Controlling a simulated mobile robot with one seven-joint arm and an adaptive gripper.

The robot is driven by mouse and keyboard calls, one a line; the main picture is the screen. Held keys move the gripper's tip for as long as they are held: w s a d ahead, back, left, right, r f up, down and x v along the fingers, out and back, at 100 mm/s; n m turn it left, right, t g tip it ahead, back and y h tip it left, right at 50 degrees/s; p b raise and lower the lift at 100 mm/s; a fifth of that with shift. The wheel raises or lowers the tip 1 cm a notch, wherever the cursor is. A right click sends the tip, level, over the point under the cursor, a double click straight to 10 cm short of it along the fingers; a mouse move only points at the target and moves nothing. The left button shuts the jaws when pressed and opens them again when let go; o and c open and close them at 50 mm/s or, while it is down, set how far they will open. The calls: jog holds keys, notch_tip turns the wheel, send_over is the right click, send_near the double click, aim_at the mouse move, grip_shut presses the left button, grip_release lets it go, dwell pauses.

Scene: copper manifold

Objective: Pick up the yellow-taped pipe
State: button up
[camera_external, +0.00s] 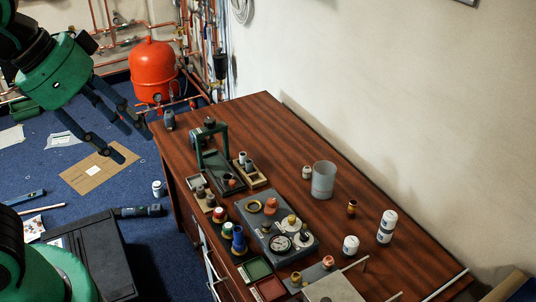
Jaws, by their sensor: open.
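My gripper (134,144) is at the upper left, with its two dark fingers spread apart and nothing between them. It hangs in the air left of the wooden table (310,130), and no table object is at its fingertips. I cannot tell for sure which piece is the yellow-taped pipe. A small yellow and brown cylinder (352,207) stands upright on the right part of the table. A small copper-coloured piece with yellow (296,278) stands near the front edge. Both are far from my gripper.
A dark green frame (197,150) stands at the table's left. A grey cup (323,180), white bottles (386,228) and a grey block with fittings and a gauge (258,222) crowd the middle and front. The far table end is mostly clear. A red tank (153,72) stands behind.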

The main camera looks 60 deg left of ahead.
jog(key=w+r+g+p, duration=0.1)
jog(key=w+r, duration=0.1)
jog(key=w, duration=0.7)
jog(key=w+r, duration=0.2)
jog(key=w, duration=0.7)
jog(key=w+a+f+n+g+p, duration=0.1)
jog(key=w+f, duration=0.2)
jog(key=w, duration=0.7)
jog(key=w+a+f+g+p, duration=0.1)
jog(key=w+f, duration=0.2)
jog(key=w, duration=0.7)
jog(key=w+a+f+n+g, duration=0.1)
jog(key=w+a+f, duration=0.1)
jog(key=w+f, duration=1.3)
jog(key=w+a+f+p, duration=0.1)
jog(key=w+f, duration=0.3)
jog(key=f, duration=0.7)
jog(key=w+a+f+g, duration=0.1)
jog(key=w+f, duration=0.4)
jog(key=f, duration=0.6)
jog(key=shift+f+n+g+p, duration=0.2)
jog(key=shift+n+g+p, duration=0.1)
jog(key=shift+n+p, duration=0.1)
